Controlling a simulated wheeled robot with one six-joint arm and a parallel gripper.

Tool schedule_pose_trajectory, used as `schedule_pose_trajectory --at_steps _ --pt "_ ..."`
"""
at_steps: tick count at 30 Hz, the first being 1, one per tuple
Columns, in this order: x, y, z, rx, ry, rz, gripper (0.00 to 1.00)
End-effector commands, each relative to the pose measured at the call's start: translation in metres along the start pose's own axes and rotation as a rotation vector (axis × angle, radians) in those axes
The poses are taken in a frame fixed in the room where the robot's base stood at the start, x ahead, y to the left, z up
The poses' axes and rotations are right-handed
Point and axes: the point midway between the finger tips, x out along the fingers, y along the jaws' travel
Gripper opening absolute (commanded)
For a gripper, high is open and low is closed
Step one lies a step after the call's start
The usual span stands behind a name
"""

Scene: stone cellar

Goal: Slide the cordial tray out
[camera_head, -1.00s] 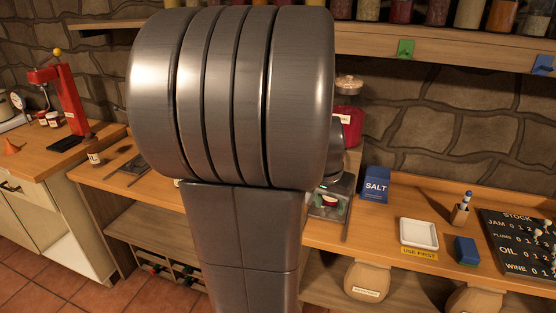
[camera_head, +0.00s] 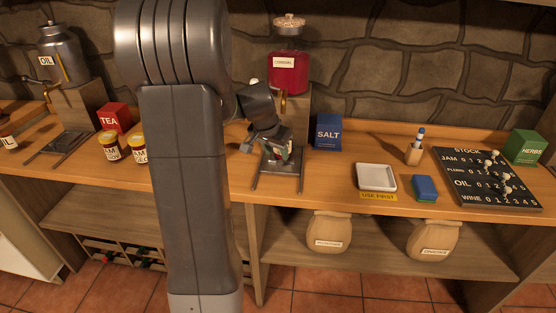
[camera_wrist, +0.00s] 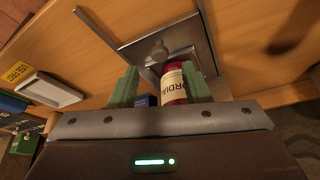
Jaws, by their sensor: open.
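The cordial tray (camera_head: 277,182) is a dark metal plate with two rails on the bench below the red cordial dispenser (camera_head: 288,72). In the wrist view the grey tray (camera_wrist: 130,32) has a grey rounded knob (camera_wrist: 158,49) near its middle. A red jar (camera_wrist: 175,88) with a partly hidden cordial label shows between my green fingers. My gripper (camera_head: 281,152) is over the tray, tilted down; in the wrist view its fingers (camera_wrist: 160,87) are apart, either side of the jar. I cannot tell whether they touch it. My gripper hides part of the tray.
A blue salt box (camera_head: 328,132) stands close to the right of the tray. A white dish (camera_head: 376,178), a blue block (camera_head: 424,188) and a stock board (camera_head: 488,180) lie farther right. Jam jars (camera_head: 110,147) and a tea box (camera_head: 115,118) stand left. Bench in front is narrow.

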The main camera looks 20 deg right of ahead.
Motion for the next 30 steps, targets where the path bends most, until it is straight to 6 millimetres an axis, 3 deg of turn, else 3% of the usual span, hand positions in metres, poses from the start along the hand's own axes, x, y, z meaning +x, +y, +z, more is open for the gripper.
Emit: schedule_pose_trajectory --at_steps 3,9,20,27,30 --pt "0.022 0.001 0.001 0.000 -0.002 0.002 0.43" --pt "0.042 0.000 0.000 0.001 -0.001 0.000 0.43" --pt "0.046 0.000 0.000 0.000 0.000 0.000 0.43" --pt "0.046 0.000 0.000 0.000 0.000 0.000 0.00" --pt "0.046 0.000 0.000 0.000 0.000 0.000 0.00"
